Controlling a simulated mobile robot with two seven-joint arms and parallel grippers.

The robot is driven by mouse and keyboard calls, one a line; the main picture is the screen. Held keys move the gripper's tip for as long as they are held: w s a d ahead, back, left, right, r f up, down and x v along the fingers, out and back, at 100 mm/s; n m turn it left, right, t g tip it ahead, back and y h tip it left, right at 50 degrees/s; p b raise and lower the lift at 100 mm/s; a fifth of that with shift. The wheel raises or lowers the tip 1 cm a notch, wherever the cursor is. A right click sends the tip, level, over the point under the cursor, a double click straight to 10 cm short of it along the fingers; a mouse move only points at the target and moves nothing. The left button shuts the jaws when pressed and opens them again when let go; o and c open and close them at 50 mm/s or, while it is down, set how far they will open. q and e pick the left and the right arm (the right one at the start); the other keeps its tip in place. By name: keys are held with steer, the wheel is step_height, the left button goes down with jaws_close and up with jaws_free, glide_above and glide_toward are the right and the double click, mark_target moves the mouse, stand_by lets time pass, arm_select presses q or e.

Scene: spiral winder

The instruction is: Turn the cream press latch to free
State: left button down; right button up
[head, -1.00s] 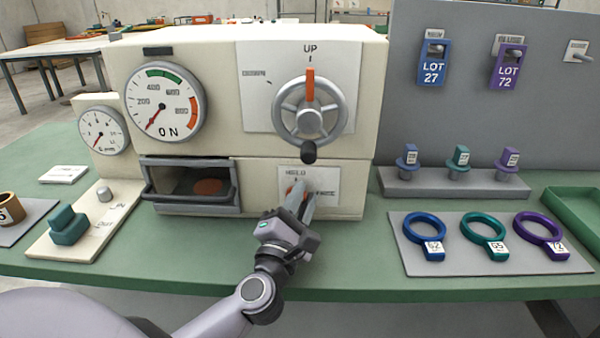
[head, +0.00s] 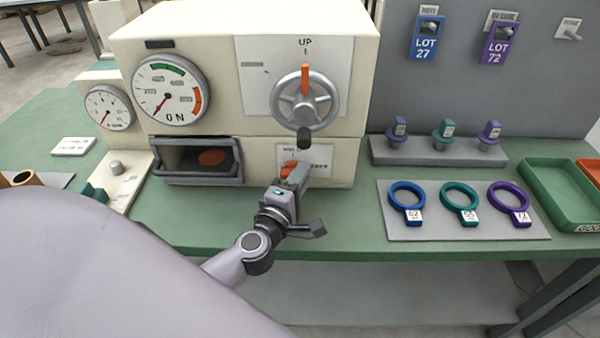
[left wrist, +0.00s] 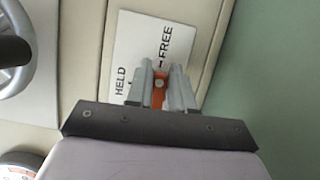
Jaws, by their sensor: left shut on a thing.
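The cream press (head: 240,95) stands on the green bench. Its orange latch (head: 289,170) is low on the right of the front, on a white plate (head: 318,158) marked HELD and FREE. My left gripper (head: 296,178) is at the latch, with its fingers shut on it. In the left wrist view the orange latch (left wrist: 159,92) shows between the two grey fingers (left wrist: 160,88). The HELD and FREE words read beside it there. The fingers hide part of the latch, so its exact angle is hard to tell. My right gripper is not in view.
A handwheel (head: 305,100) with a dark knob is just above the latch. An open drawer (head: 197,160) is to its left. Colored rings (head: 459,203) lie on a grey mat at right, near a green tray (head: 562,190).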

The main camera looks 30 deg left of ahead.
arm_select(q)
steer(key=shift+m, duration=0.3)
stand_by(0.4)
steer(key=c, duration=1.1)
jaws_free()
steer(key=s, duration=0.3)
steer(key=s+d, duration=0.1)
steer(key=s, duration=0.1)
steer(key=shift+s+f, duration=0.1)
steer(key=shift+s, duration=0.9)
